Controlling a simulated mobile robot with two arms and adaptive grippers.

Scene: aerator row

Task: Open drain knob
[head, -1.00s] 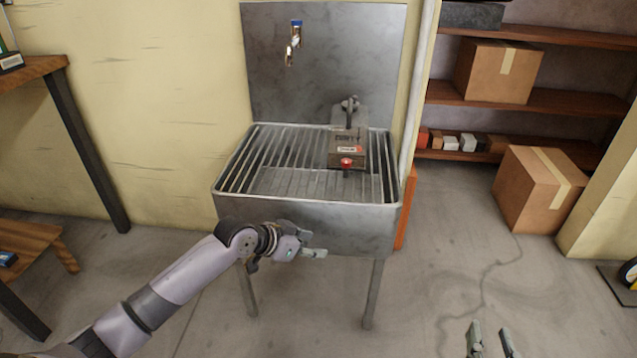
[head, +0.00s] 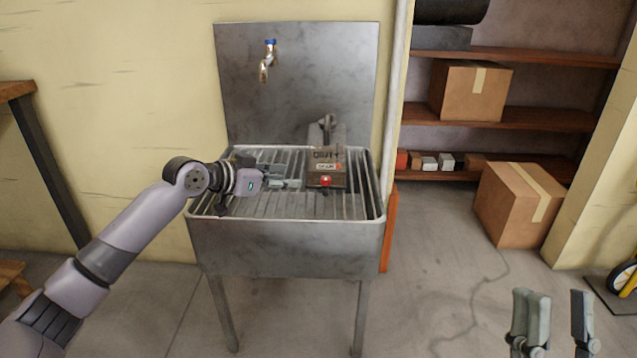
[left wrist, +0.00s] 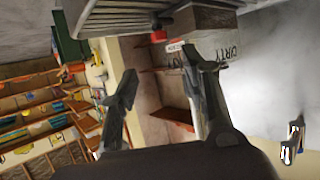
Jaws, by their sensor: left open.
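In the left wrist view the box (left wrist: 212,45) reads "DIRTY" and the red knob (left wrist: 158,36) shows beyond the fingers. My left gripper (head: 293,183) is open and empty over the rack, just left of the box and apart from the knob. Its spread fingers (left wrist: 160,90) also show in the left wrist view. My right gripper (head: 556,310) is open and empty at the lower right, away from the sink.
The sink (head: 285,245) stands on legs against the wall, with a tap (head: 266,65) on its backsplash. A carton (head: 518,205) sits on the floor right of it, by shelves (head: 530,117). The floor before the sink is clear.

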